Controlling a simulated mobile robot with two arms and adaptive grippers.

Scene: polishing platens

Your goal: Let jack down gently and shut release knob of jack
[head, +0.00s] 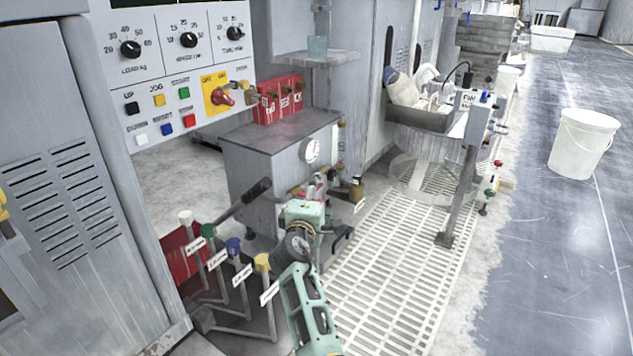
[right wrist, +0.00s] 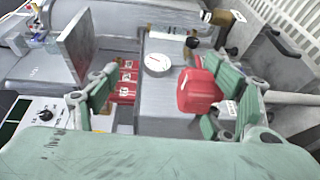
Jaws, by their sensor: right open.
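My right gripper (head: 315,186) is at the front right of a grey cabinet with a round gauge (head: 309,151) in the head view. In the right wrist view its green fingers (right wrist: 170,105) are spread apart. A red knob (right wrist: 198,90) shows between them, nearer the right finger; I cannot tell whether that finger touches it. The gauge (right wrist: 157,63) is just beyond it. A black-gripped lever (head: 257,191) slants up left of my gripper. The jack's body is largely hidden by my right arm, so its height cannot be told. My left gripper is not in view.
Upright rods with white, green, blue and yellow knobs (head: 262,262) stand left of my arm. A control panel (head: 170,75) is at the upper left. Red boxes (head: 280,98) sit on the cabinet. Floor grating (head: 395,275) lies to the right, and a white bucket (head: 583,143) stands farther right.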

